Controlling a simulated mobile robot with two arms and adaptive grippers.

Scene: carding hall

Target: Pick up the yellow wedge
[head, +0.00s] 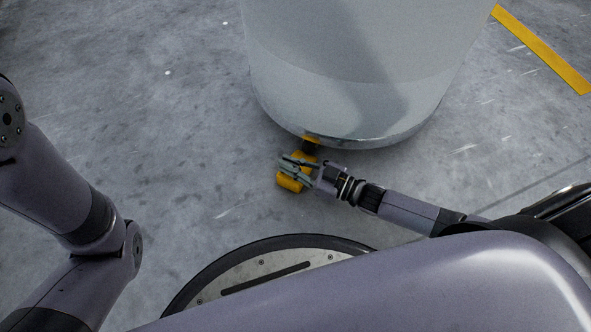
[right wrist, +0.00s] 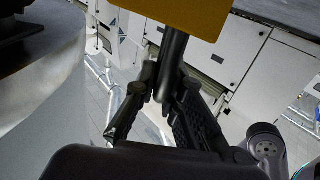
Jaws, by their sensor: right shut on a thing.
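The yellow wedge (head: 289,184) is small and partly covered by my right gripper (head: 295,168) in the head view, just in front of a large grey can. In the right wrist view, a flat yellow face of the wedge (right wrist: 185,14) fills the top, with a dark bar (right wrist: 173,60) running down from it. The fingers of my right gripper (right wrist: 160,105) are closed around this bar. I cannot tell whether the wedge touches the floor. My left arm shows at the left of the head view, but its gripper is out of view.
The large grey can (head: 350,85) stands close behind the wedge. A small dark and yellow piece (head: 312,141) shows at its lower rim. A yellow floor stripe (head: 543,50) lies at the upper right. The concrete floor at the left is clear.

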